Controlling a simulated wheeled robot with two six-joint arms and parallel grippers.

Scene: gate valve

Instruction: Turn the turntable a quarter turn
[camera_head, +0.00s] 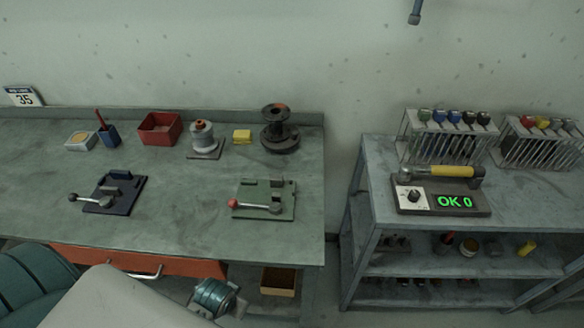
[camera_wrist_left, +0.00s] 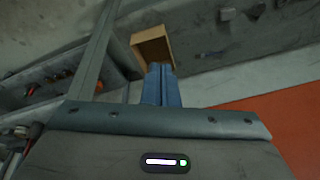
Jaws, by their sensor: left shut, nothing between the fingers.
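I cannot pick out a turntable for certain in either view. A dark round spool-like thing (camera_head: 279,132) stands upright at the back right of the bench, and a grey round device with an orange top (camera_head: 202,137) stands left of it. My left gripper (camera_wrist_left: 161,68) shows in the wrist view with its two blue fingers shut together and empty. Its fingertips overlap the lower edge of an open wooden box in that view. In the head view my left arm is low, in front of the bench; its fingers cannot be made out there. My right gripper is not in view.
The bench (camera_head: 150,235) carries a navy lever fixture (camera_head: 120,186) and a green lever fixture (camera_head: 280,190). A red bin (camera_head: 160,128) stands behind. The wooden box (camera_head: 278,282) sits below the bench. A grey shelf (camera_head: 385,155) stands right, with a tool tester (camera_head: 440,200) and tube racks.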

